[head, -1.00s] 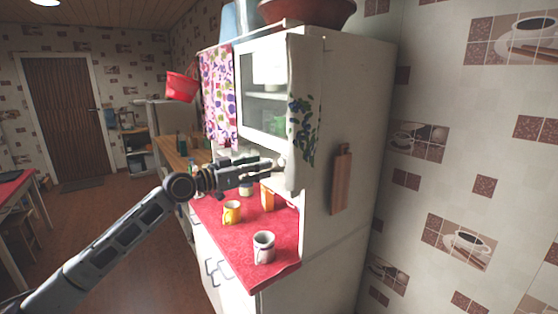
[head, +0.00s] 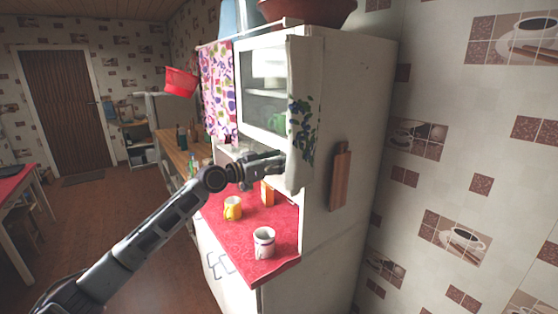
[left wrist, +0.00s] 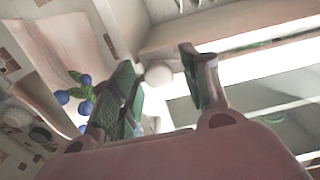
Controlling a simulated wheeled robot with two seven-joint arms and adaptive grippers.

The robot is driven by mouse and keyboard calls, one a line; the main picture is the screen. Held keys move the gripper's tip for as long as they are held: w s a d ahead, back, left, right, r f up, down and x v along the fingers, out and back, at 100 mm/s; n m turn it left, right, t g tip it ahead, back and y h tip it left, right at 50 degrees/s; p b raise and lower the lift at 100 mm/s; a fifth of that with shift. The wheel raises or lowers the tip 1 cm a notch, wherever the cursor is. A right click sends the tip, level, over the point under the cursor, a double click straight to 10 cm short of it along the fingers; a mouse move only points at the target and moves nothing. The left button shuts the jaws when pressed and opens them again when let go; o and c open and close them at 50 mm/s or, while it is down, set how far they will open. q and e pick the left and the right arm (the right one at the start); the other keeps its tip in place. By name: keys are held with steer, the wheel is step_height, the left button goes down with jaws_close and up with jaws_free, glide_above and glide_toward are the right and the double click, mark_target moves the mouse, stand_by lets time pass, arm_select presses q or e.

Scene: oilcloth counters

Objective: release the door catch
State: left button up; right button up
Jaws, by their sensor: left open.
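The white cupboard has a glazed door (head: 262,88) in its upper part, and it looks closed. A small round pale knob (left wrist: 158,74) shows in the left wrist view beside the door's frame. My left gripper (head: 280,164) is at the lower edge of the door, close to the hanging cloth. In the left wrist view the fingers of my left gripper (left wrist: 157,62) are apart, with the knob between or just beyond them; contact cannot be told. The knob is hidden in the head view. My right gripper is not in view.
A white cloth with blue berries (head: 302,120) hangs at the cupboard's front corner. A yellow mug (head: 232,208), a white mug (head: 264,243) and an orange box (head: 267,193) stand on the red counter (head: 245,228) below. A cutting board (head: 340,175) hangs on the side.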

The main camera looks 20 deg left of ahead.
arm_select(q)
steer(key=c, duration=1)
steer(key=shift+n, duration=0.3)
steer(key=shift+n+p, duration=0.45)
steer(key=shift+n, duration=0.85)
steer(key=o, duration=1)
